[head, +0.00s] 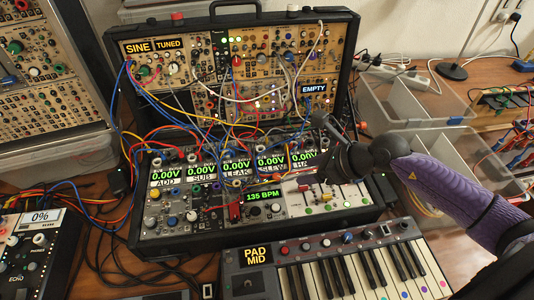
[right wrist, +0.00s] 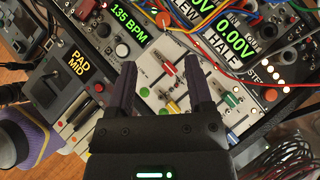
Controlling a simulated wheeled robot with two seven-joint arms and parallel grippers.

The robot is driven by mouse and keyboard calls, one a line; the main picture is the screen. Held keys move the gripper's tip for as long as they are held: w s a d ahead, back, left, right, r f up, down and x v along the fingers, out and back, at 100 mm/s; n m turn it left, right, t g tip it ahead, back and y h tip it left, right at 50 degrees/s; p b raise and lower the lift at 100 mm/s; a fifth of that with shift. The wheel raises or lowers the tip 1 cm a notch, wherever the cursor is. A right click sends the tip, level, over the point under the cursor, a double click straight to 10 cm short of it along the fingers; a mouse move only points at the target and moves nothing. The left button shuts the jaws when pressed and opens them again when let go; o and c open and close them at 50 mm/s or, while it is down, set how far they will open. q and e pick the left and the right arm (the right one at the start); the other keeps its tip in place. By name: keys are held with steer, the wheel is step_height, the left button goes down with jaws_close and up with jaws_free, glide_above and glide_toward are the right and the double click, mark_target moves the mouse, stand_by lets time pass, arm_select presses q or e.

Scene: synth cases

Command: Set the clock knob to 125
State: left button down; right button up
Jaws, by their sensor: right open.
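The clock's green display reads 135 BPM (head: 263,197). It sits in the lower rack of the synth case (head: 150,240), and it also shows in the right wrist view (right wrist: 132,27). A round orange-red knob (right wrist: 163,18) is close to the display in the right wrist view. I cannot tell for sure whether it is the clock knob. My right gripper (head: 318,146) is open and empty, over the right part of the lower rack. In the right wrist view its fingers (right wrist: 160,72) point toward a pale panel with coloured sliders, apart from the display. My left gripper is out of view.
Patch cables (head: 215,125) hang across both racks and near the displays. A keyboard (head: 345,268) with a PAD MID screen stands in front of the case. Clear plastic bins (head: 440,150) stand at the right. An echo unit (head: 35,250) is at the left.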

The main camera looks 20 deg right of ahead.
mark_target(277, 176)
steer(key=shift+w+a+f+b, duration=0.15)
steer(key=shift+w+f+b, duration=0.2)
steer(key=shift+w+f, duration=0.4)
steer(key=b+x, duration=0.2)
steer(key=x, duration=0.5)
steer(key=shift+a+b, duration=0.1)
steer(key=shift+b, duration=0.2)
steer(key=shift+w+a+f, duration=0.2)
steer(key=shift+w+a, duration=0.1)
steer(key=c, duration=0.8)
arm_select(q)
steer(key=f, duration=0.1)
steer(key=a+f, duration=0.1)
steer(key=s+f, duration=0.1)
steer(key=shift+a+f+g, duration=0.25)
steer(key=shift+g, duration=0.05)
arm_select(e)
jaws_close()
